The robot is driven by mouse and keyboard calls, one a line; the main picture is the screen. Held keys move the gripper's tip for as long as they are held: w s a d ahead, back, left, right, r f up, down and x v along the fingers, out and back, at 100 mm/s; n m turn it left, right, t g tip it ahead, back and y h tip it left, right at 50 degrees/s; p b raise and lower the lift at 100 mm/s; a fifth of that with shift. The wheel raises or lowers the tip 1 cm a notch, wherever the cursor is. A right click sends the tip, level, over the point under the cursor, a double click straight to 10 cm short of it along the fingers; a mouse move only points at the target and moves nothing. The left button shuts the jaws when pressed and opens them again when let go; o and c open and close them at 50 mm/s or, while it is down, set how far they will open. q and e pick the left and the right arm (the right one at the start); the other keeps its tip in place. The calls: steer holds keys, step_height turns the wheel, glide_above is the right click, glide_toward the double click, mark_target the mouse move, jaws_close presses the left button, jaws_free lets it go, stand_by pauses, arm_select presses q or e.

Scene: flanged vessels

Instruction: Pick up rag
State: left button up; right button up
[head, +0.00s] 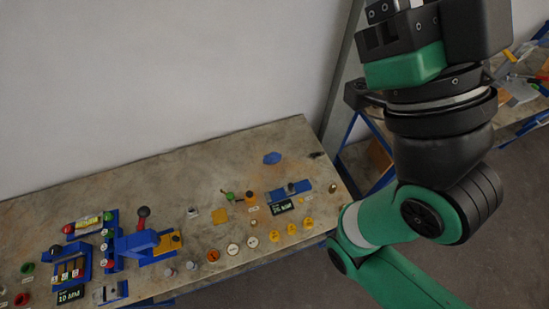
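A small flat blue piece (271,158), perhaps a rag, lies near the back of the workbench toward its right end. A yellow flat patch (220,215) lies farther left and closer to the front; I cannot tell which of the two is the rag. Both lie on the bench with nothing gripping them. An arm, which looks like my right, rises at the right of the head view, and the black and green body of its gripper reaches the top edge. Its fingers are not visible. The gripper body is well away from both pieces. My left gripper is not in view.
The workbench (180,180) holds blue fixtures (139,247), a blue cylinder part (290,190), several yellow pieces (291,229) along the front and white round pieces (233,248). Its back middle is mostly clear. A wall stands behind. Another cluttered bench (520,122) is at right.

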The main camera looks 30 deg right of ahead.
steer(key=shift+o, duration=0.3)
steer(key=o, duration=0.7)
steer(key=shift+o, duration=0.2)
